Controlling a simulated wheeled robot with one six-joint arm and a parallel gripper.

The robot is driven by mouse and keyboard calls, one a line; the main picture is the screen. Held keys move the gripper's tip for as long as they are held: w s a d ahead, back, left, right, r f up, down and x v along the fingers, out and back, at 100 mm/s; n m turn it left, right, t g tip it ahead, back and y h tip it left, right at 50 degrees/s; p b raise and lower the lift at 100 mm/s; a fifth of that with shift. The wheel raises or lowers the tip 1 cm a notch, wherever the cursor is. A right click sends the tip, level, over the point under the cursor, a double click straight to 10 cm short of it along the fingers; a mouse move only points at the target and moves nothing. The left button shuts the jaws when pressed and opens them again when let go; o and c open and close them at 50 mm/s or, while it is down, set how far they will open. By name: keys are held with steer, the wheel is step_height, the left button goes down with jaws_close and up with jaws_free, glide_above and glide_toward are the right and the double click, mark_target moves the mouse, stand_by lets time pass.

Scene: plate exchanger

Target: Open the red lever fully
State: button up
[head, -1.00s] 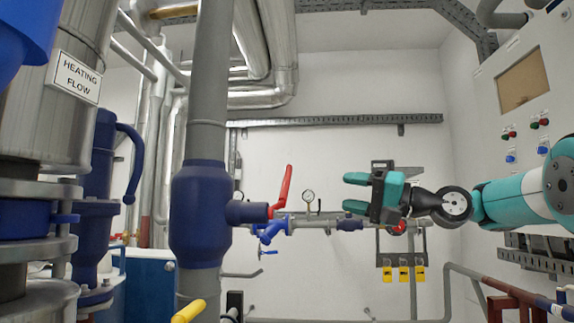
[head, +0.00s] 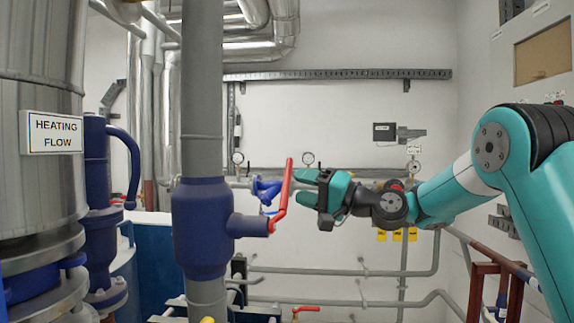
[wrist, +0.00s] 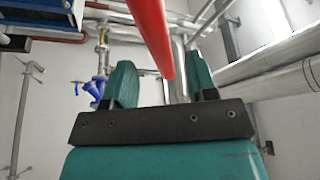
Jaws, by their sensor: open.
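The red lever (head: 285,192) stands nearly upright, with a bend low down, on the side stub of the blue valve (head: 203,228) in the grey vertical pipe. My gripper (head: 300,188) is open and comes from the right, its fingertips right beside the lever. In the wrist view the red lever (wrist: 148,30) runs down from the top edge into the gap between the two teal fingers of my gripper (wrist: 162,82). The fingers are not closed on it. I cannot tell whether either finger touches it.
A tall metal vessel with a HEATING FLOW sign (head: 53,132) stands at the left. Small gauges and horizontal pipes (head: 340,270) run along the back wall. A brown-red frame (head: 487,290) and a grey cabinet (head: 535,60) are on the right.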

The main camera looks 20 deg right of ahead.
mark_target(290, 183)
steer(key=shift+p+x, duration=0.9)
steer(key=shift+x, duration=1.4)
steer(key=shift+c, duration=0.2)
jaws_close()
